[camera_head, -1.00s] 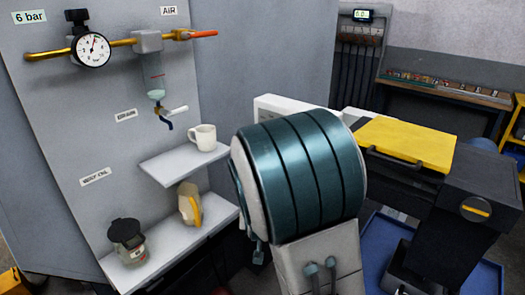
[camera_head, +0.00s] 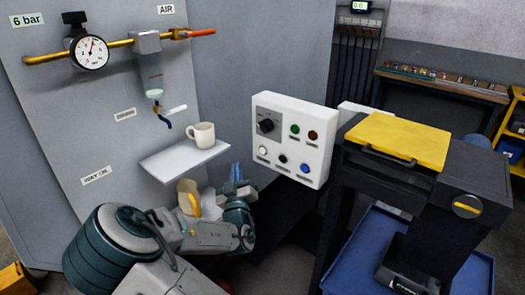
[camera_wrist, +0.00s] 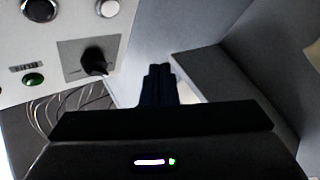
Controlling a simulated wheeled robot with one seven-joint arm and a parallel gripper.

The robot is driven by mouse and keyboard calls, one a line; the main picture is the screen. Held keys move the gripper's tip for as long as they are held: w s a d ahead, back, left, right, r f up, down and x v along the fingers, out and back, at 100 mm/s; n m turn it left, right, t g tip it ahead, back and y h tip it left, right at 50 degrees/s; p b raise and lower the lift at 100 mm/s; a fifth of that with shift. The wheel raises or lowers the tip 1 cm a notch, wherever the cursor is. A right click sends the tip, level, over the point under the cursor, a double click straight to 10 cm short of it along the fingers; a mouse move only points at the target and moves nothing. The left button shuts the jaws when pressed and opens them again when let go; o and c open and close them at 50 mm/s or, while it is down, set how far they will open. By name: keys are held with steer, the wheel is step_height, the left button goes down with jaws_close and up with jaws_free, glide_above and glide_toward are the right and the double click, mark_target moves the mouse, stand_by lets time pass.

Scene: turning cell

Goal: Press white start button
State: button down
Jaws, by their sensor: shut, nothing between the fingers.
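The white start button (camera_head: 263,150) is at the lower left of a white control panel (camera_head: 318,158), below a black rotary knob (camera_head: 267,126). In the wrist view the panel looks turned over, and the white button (camera_wrist: 108,8) sits at the top edge, above the knob (camera_wrist: 95,60). My gripper (camera_head: 237,172) is to the left of the panel and a little lower than the white button, apart from it. Its dark fingers (camera_wrist: 158,72) are together and empty in the wrist view.
Green (camera_head: 295,129), dark red (camera_head: 313,135), black (camera_head: 283,159) and blue (camera_head: 305,168) buttons share the panel. A white mug (camera_head: 201,135) stands on a shelf (camera_head: 165,160) left of my gripper. A yellow-topped cart (camera_head: 400,140) stands at the right.

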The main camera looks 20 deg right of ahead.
mark_target(263, 150)
steer(key=shift+w+d+b, duration=0.1)
steer(key=shift+w+d, duration=0.8)
steer(key=shift+d, duration=0.3)
steer(key=shift+w+d+b, duration=0.1)
steer(key=shift+w+d, duration=0.75)
steer(key=shift+d, duration=0.3)
steer(key=shift+w+d+b, duration=0.1)
steer(key=shift+w+d, duration=0.8)
steer(key=shift+d, duration=0.3)
steer(key=shift+d+f, duration=0.1)
steer(key=shift+d, duration=0.05)
steer(key=shift+w+d+b, duration=0.15)
steer(key=shift+d+b, duration=0.1)
steer(key=shift+b, duration=0.15)
